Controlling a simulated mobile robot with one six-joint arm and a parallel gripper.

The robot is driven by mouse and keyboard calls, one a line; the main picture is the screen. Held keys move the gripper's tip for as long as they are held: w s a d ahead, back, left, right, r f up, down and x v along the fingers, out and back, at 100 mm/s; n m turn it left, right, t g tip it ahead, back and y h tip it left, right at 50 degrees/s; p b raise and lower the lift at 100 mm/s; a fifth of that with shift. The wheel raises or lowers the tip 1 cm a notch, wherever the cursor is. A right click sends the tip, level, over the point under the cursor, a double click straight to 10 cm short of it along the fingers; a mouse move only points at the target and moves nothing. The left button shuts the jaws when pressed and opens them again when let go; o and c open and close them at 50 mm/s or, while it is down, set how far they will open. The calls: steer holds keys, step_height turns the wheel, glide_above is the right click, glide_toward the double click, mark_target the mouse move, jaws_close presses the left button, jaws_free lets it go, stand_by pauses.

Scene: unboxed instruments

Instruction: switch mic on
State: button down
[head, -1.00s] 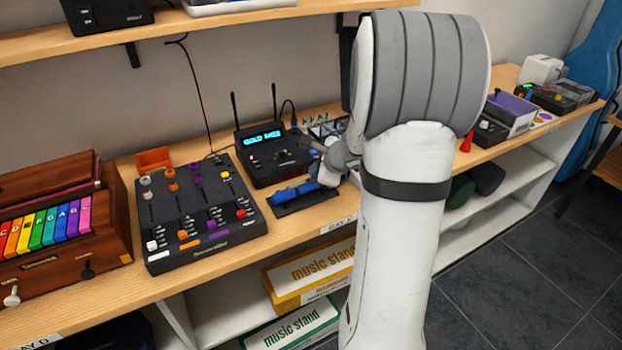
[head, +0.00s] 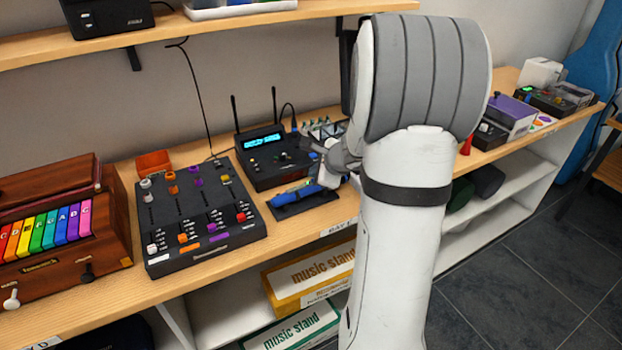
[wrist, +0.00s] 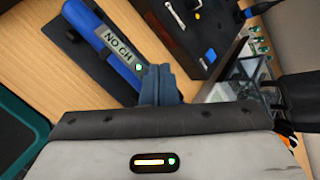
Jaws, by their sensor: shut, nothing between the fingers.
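The blue microphone (head: 296,193) lies on a black mat (head: 312,201) on the wooden shelf. In the wrist view the microphone (wrist: 106,44) has a pale label reading "NO CH" and a small lit green light beside it. My gripper (wrist: 159,82) is shut and empty, its blue fingers close to the microphone's green-light end; I cannot tell whether they touch. The fingers hide part of that end, and any switch is not clear. Behind stands a black receiver (head: 272,158) with two antennas and a lit cyan display.
A black mixer (head: 200,215) with coloured knobs stands left of the receiver. A brown instrument with rainbow keys (head: 62,222) is further left. Clear cases (wrist: 243,72) with green parts stand close to my gripper. Music stand boxes (head: 310,275) sit below.

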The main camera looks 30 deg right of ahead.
steer(key=shift+r, duration=0.35)
steer(key=r+p, duration=0.1)
steer(key=r, duration=0.1)
steer(key=r+p, duration=0.3)
steer(key=shift+a+r+p, duration=0.25)
steer(key=shift+r+p, duration=0.1)
steer(key=shift+r, duration=0.05)
stand_by(0.3)
steer(key=s+a+r+n+g+y, duration=0.1)
steer(key=s+a+r+n, duration=0.2)
steer(key=s+a+n, duration=0.4)
steer(key=s+a+r+n+g+y, duration=0.1)
steer(key=s+a+r+n+g, duration=0.15)
steer(key=a+n, duration=0.4)
steer(key=s+a+n+g+h, duration=0.2)
steer(key=s+n, duration=0.8)
steer(key=s, duration=0.5)
steer(key=shift+s+a+r+h, duration=0.3)
steer(key=shift+s+a+h, duration=0.1)
steer(key=shift+a+h, duration=0.35)
